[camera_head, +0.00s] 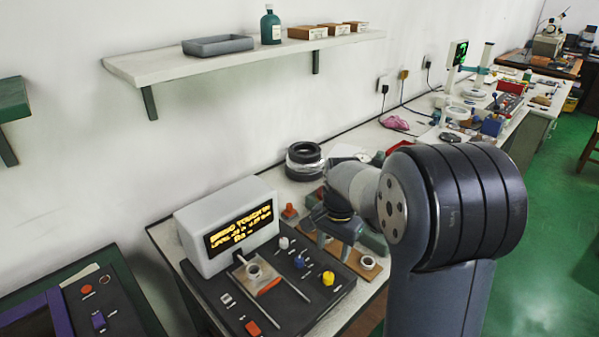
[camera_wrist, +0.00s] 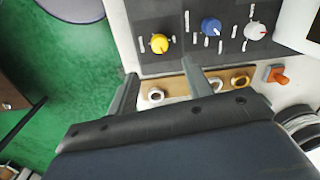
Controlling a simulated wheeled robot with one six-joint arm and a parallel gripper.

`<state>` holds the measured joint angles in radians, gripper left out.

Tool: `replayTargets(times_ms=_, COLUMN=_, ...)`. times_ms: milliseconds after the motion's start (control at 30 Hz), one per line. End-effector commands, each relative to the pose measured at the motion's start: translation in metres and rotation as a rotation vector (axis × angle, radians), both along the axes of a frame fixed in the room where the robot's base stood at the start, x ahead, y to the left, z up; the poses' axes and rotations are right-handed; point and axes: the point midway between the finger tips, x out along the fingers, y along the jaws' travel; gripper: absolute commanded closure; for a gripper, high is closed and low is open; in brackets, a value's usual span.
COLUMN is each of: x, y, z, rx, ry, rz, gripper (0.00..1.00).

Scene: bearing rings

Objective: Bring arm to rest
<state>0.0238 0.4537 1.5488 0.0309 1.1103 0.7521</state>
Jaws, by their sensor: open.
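My gripper (camera_wrist: 160,82) is open, with its two grey fingers apart and nothing seen between them but the bench scene below. In the head view my gripper (camera_head: 326,236) hangs over the bench just right of the display machine, and my arm partly hides it. A wooden board (camera_head: 355,262) lies under it with a pale bearing ring (camera_head: 368,262) at its right end. In the wrist view, that ring (camera_wrist: 156,95) and two brassier rings (camera_wrist: 215,84) (camera_wrist: 240,81) sit on the board. Another ring (camera_head: 253,270) sits on the machine's plate.
The grey machine with a lit display (camera_head: 240,232) and a dark knob panel (camera_head: 300,285) stands close left of my gripper. A wall shelf (camera_head: 240,60) hangs above. Green floor (camera_head: 555,230) is open at the right.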

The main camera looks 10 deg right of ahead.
Motion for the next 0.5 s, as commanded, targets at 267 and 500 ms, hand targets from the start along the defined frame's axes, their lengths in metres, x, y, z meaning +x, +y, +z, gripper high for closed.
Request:
replayTargets(times_ms=267, x=0.000, y=0.002, z=-0.052, rx=0.001, ry=0.008, rz=0.001, gripper=0.52)
replayTargets(times_ms=500, x=0.001, y=0.003, z=-0.091, rx=0.001, ry=0.005, rz=0.000, gripper=0.52)
